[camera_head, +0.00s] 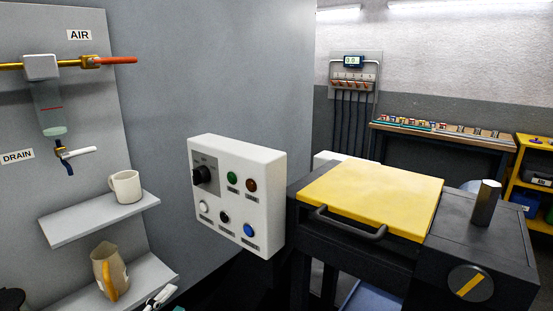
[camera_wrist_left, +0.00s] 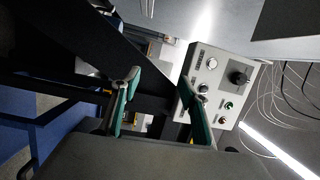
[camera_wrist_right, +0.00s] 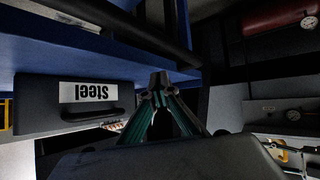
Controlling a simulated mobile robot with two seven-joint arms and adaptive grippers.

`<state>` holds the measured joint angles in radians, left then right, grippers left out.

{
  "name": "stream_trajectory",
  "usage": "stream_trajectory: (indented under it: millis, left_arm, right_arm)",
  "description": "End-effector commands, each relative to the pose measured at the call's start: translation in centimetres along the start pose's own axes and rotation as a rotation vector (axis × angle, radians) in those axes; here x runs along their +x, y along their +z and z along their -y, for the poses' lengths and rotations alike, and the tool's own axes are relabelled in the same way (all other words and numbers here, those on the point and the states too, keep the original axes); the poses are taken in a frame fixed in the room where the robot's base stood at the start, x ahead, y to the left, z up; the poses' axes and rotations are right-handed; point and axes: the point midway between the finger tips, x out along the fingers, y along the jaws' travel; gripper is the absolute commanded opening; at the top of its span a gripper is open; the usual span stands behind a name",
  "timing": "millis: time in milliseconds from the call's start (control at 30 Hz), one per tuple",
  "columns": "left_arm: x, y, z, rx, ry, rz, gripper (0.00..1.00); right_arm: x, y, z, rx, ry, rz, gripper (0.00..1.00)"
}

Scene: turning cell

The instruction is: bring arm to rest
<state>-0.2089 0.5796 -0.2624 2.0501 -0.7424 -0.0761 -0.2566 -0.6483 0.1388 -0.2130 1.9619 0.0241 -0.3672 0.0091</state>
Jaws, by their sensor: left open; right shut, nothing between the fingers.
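My left gripper (camera_head: 162,297) shows only in part at the bottom left of the head view, below the lower shelf. In the left wrist view my left gripper (camera_wrist_left: 163,88) is open, its green-padded fingers apart with nothing between them. The white control panel (camera_wrist_left: 212,85) lies beyond the fingers there. My right gripper (camera_wrist_right: 158,80) shows in the right wrist view, its fingertips together and empty. A dark box labelled "Steel" (camera_wrist_right: 75,105) is left of it. The right gripper is not seen in the head view.
The control panel (camera_head: 236,195) stands mid-view beside a dark machine with a yellow lid (camera_head: 375,198). A mug (camera_head: 126,187) stands on the upper shelf (camera_head: 75,222), and a jug (camera_head: 108,270) on the lower one. A workbench (camera_head: 440,140) is at the back right.

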Motion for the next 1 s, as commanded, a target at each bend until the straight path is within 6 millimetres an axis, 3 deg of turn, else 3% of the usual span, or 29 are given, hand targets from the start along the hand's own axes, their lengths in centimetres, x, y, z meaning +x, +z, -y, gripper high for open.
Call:
stream_trajectory:
  millis: [33,200,300,433,633,1000]
  left_arm:
    - [-1.4,-0.3,-3.5,-0.169,0.051,0.058,0.44]
    - [-6.5,-2.2,-13.3,-0.655,0.194,0.247,0.44]
    - [-9.9,-4.2,-18.2,-0.898,0.268,0.359,0.44]
    - [-13.8,-7.0,-22.9,-1.146,0.340,0.483,0.44]
    - [-17.0,-9.7,-26.2,-1.344,0.392,0.587,0.44]
    - [-17.3,-10.1,-26.5,-1.366,0.397,0.598,0.44]
  right_arm:
    - [0.0,0.0,0.0,0.000,0.000,0.000,0.00]
    - [0.0,0.0,0.0,0.000,0.000,0.001,0.00]
    - [0.0,0.0,0.0,0.000,0.000,0.001,0.00]
    - [0.0,0.0,0.0,0.000,0.000,0.001,0.00]
    - [0.0,0.1,0.0,-0.001,0.000,0.001,0.00]
    - [0.0,0.1,0.0,-0.001,0.000,0.001,0.00]
